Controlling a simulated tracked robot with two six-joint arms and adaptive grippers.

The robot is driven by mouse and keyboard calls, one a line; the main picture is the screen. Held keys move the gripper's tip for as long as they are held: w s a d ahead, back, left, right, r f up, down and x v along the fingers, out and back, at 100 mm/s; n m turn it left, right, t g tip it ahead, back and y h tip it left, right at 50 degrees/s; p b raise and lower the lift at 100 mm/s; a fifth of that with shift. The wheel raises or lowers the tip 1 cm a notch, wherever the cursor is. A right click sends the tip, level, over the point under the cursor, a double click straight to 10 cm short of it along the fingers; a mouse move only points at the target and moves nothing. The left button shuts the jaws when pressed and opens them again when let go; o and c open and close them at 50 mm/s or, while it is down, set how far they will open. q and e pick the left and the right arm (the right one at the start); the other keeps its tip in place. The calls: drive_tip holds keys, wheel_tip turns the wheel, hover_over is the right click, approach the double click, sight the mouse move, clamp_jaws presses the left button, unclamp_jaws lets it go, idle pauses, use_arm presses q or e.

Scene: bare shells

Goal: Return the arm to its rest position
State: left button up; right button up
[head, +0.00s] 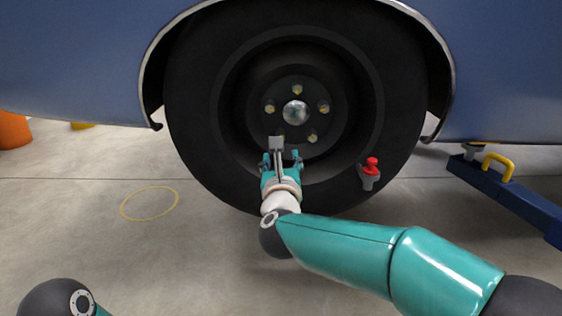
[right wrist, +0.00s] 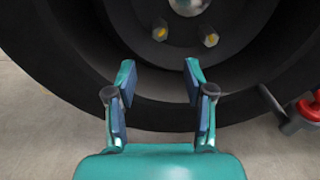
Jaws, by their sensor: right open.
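My right gripper (head: 283,157) is in front of the lower part of a black car wheel (head: 197,110), below its hub. In the right wrist view its two fingers (right wrist: 158,88) stand apart with nothing between them, and the wheel (right wrist: 75,50) is behind them. My right arm reaches in from the lower right of the head view. Of my left arm only a dark joint and a bit of teal show at the bottom left; its gripper is out of view.
A grey tool with a red knob (head: 371,163) is right of my gripper, by the tyre. A blue beam with a yellow handle (head: 498,166) lies at right. A yellow ring (head: 150,203) is on the floor at left. An orange object (head: 13,130) stands far left. The blue car body (head: 70,60) overhangs.

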idle(0.3)
